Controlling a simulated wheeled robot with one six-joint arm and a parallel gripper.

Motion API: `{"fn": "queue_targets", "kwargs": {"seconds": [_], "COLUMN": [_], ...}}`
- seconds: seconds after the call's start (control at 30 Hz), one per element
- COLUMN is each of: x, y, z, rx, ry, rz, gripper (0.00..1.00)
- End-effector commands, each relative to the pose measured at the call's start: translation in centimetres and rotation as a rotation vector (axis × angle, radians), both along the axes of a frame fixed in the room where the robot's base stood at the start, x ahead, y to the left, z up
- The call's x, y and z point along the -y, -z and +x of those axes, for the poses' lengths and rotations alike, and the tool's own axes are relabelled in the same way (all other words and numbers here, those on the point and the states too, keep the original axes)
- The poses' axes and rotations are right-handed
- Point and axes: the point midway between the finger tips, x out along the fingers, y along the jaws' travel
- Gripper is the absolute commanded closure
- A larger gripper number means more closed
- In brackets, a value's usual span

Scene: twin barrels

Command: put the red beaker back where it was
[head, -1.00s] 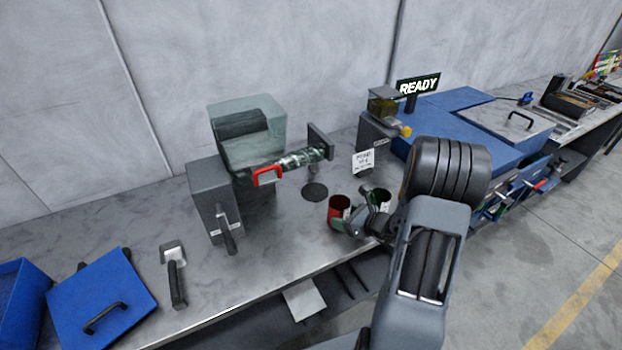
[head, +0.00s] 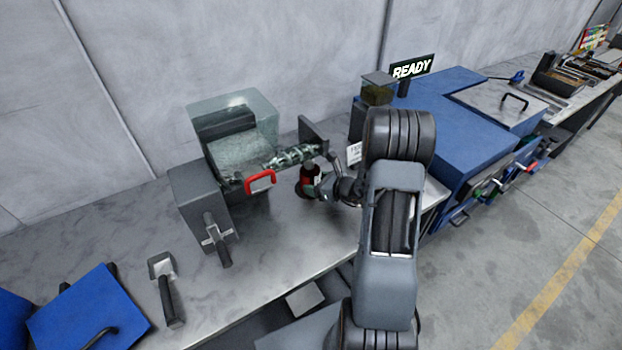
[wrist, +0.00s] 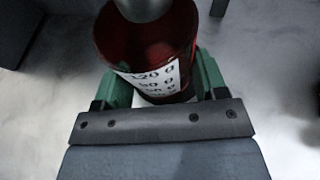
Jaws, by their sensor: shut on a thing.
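The red beaker (head: 309,182) has a white label with printed numbers, also seen in the wrist view (wrist: 150,75). My gripper (wrist: 153,92) is shut on it, one green finger on each side. In the head view, my gripper (head: 320,190) reaches in from the right. The beaker is upright under the nozzle of the glass-topped machine (head: 235,130). The round grey nozzle end (wrist: 143,8) overlaps the beaker's mouth in the wrist view. I cannot tell whether the beaker's base touches the bench.
A white card (head: 354,153) stands behind my wrist. A blue unit with a READY sign (head: 412,67) is to the right. The bench front (head: 280,245) is clear; a scoop (head: 167,290) lies left.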

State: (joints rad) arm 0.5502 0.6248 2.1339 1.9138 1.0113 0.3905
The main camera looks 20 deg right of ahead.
Motion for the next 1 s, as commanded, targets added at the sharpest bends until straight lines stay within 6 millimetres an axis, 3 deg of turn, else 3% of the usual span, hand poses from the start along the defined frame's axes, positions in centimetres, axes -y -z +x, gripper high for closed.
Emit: {"fn": "queue_targets", "kwargs": {"seconds": [0.57, 0.6, 0.83, 1.0], "x": [0.0, 0.0, 0.0, 0.0], "y": [1.1, 0.9, 0.9, 0.9], "z": [0.4, 0.4, 0.4, 0.4], "rx": [0.000, 0.000, -0.001, 0.000], "ry": [0.004, 0.004, 0.004, 0.004], "rz": [0.001, 0.001, 0.000, 0.001], "gripper": [0.63, 0.31, 0.09, 0.09]}}
